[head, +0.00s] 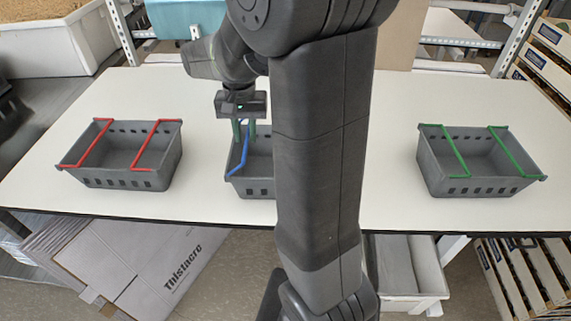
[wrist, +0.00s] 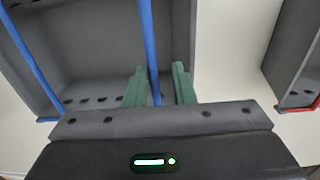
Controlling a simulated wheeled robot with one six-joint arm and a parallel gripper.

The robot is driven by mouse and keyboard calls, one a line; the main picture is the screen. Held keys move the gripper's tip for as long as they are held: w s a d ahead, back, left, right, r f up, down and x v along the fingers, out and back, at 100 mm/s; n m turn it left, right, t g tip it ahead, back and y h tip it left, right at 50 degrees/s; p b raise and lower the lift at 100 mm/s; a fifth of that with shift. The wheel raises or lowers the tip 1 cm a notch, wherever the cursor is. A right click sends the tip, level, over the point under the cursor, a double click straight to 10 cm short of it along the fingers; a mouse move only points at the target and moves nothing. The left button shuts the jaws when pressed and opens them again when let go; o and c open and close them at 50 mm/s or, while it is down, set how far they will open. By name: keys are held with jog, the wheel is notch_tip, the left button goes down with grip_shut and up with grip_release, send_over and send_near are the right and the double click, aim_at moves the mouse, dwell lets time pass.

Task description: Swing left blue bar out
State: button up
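The grey crate (head: 262,187) with blue bars stands in the middle of the white table, its right part hidden behind my arm. Its left blue bar (head: 237,164) shows in the head view. In the wrist view this bar (wrist: 149,45) runs between my two green fingers. The other blue bar (wrist: 30,55) is at the left of the wrist view and hidden in the head view. My gripper (head: 244,130) points down over the crate's left part. In the wrist view its fingers (wrist: 159,88) are apart, with gaps beside the bar.
A grey crate with red bars (head: 122,178) stands to the left, and one with green bars (head: 476,187) to the right. White tabletop (head: 200,205) is clear between the crates. A teal box (head: 185,18) is behind the table.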

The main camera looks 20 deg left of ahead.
jog(key=shift+s+a+r, duration=0.15)
jog(key=shift+a+r, duration=0.1)
jog(key=shift+a, duration=0.35)
jog(key=shift+s+a+r+p, duration=0.15)
jog(key=shift+a+p, duration=0.2)
jog(key=shift+a, duration=0.2)
jog(key=shift+s+a+r+p, duration=0.15)
jog(key=shift+a+p, duration=0.15)
jog(key=shift+a, duration=0.4)
jog(key=shift+s+a, duration=0.2)
jog(key=shift+a, duration=0.4)
jog(key=shift+s+a, duration=0.15)
jog(key=shift+a, duration=0.4)
notch_tip(320, 180, up, 8)
jog(key=d+p, duration=0.1)
jog(key=p, duration=0.1)
